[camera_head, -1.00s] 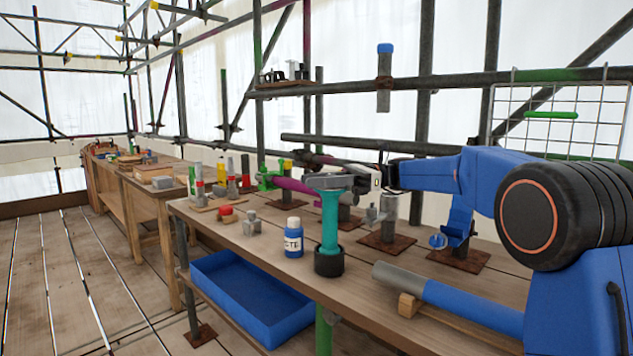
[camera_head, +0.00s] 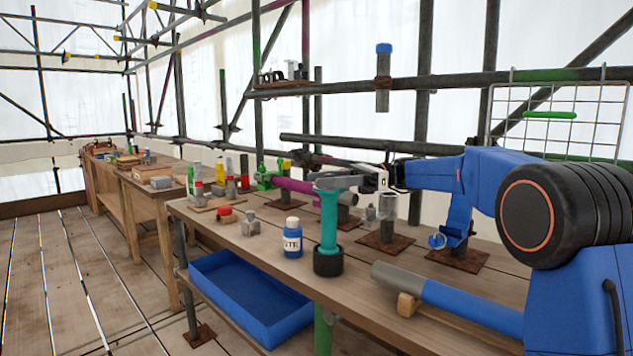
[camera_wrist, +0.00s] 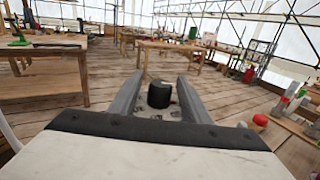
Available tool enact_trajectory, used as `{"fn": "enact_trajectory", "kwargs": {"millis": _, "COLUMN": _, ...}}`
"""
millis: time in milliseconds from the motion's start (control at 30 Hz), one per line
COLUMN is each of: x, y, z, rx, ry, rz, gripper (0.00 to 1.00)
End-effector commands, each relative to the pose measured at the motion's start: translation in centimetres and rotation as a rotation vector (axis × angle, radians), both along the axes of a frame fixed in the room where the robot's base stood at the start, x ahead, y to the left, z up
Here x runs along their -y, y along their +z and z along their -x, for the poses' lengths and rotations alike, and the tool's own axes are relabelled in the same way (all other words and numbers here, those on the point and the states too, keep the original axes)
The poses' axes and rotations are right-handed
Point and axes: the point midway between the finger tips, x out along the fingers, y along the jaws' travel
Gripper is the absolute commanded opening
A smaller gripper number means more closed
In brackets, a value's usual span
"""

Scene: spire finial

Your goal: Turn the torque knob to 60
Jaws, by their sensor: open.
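A black round knob (camera_wrist: 159,95) shows in the wrist view, between the two fingers of my gripper (camera_wrist: 161,76). There is space on either side of it. I cannot read any scale or number on it. In the head view my open gripper (camera_head: 322,183) lies level across the top of an upright teal post (camera_head: 329,222) with a black foot (camera_head: 328,262). The fingers hide the post's top there, so I cannot tell whether the knob sits on it or whether anything touches.
A blue-handled bar (camera_head: 460,303) lies on a wooden block to the right. A magenta tube (camera_head: 305,188) is behind. A blue bin (camera_head: 235,300) sits below the bench (camera_head: 375,310).

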Motion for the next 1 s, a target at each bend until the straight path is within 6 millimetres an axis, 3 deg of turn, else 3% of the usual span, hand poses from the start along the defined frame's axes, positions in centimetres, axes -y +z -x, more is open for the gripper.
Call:
{"fn": "enact_trajectory", "kwargs": {"millis": 300, "x": 5.7, "y": 0.0, "z": -2.6, "rx": 0.0, "ry": -0.002, "rz": 0.0, "gripper": 0.43}}
{"fn": "enact_trajectory", "kwargs": {"millis": 500, "x": 8.0, "y": -0.1, "z": -3.6, "rx": -0.001, "ry": -0.001, "rz": 0.0, "gripper": 0.43}}
{"fn": "enact_trajectory", "kwargs": {"millis": 1000, "x": 8.9, "y": 0.0, "z": -3.9, "rx": 0.0, "ry": 0.0, "rz": 0.001, "gripper": 0.43}}
